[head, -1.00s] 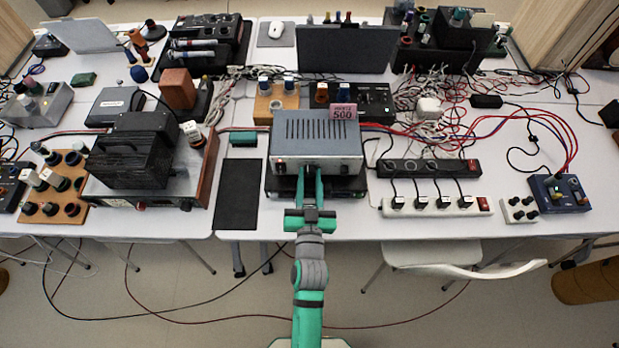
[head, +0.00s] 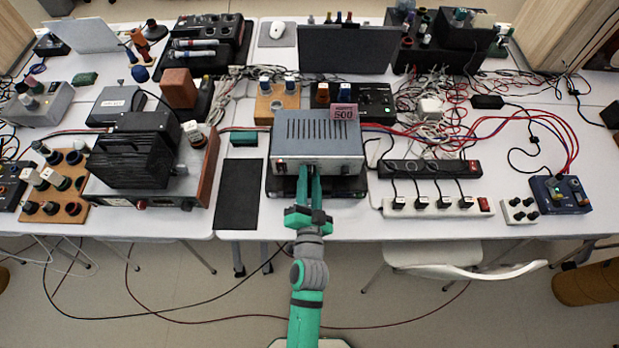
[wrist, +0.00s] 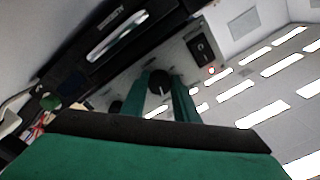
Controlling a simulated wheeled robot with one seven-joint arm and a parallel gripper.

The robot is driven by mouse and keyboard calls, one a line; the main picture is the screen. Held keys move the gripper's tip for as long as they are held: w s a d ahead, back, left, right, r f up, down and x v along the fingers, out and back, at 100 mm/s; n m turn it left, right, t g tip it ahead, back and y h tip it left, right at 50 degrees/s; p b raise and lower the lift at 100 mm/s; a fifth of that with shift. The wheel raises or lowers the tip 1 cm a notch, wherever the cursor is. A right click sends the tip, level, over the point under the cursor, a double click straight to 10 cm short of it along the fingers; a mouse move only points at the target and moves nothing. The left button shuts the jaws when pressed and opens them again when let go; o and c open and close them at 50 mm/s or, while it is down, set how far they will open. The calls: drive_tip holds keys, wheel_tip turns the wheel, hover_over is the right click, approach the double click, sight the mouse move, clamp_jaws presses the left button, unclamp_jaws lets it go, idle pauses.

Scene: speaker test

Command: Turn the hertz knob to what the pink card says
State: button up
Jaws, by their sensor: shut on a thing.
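The grey metal box (head: 318,150) with top vents stands mid-table, its front panel facing me. The pink card (head: 344,112) stands at its back right top edge; it reads "500", with smaller blurred print above. My gripper (head: 310,172) reaches the front panel with its green fingers, hiding the middle of it in the head view. In the wrist view, a black knob (wrist: 159,83) with a white pointer line sits between the fingertips, and my gripper (wrist: 158,92) is shut on it. I cannot read the scale around it.
The wrist view shows a black rocker switch (wrist: 201,48), a small red light (wrist: 211,70) and another dark knob (wrist: 115,107) on the panel. A black mat (head: 239,195) lies left of the box.

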idle(0.3)
drive_tip(key=o, duration=1.1)
drive_tip(key=shift+c, duration=0.2)
drive_tip(key=shift+s, duration=0.1)
drive_tip(key=s, duration=1)
drive_tip(key=shift+s, duration=0.35)
drive_tip(key=s+r+n+g, duration=0.1)
drive_tip(key=s+n, duration=0.7)
drive_tip(key=s, duration=1.1)
drive_tip(key=shift+n+g, duration=0.3)
drive_tip(key=shift+g, duration=0.5)
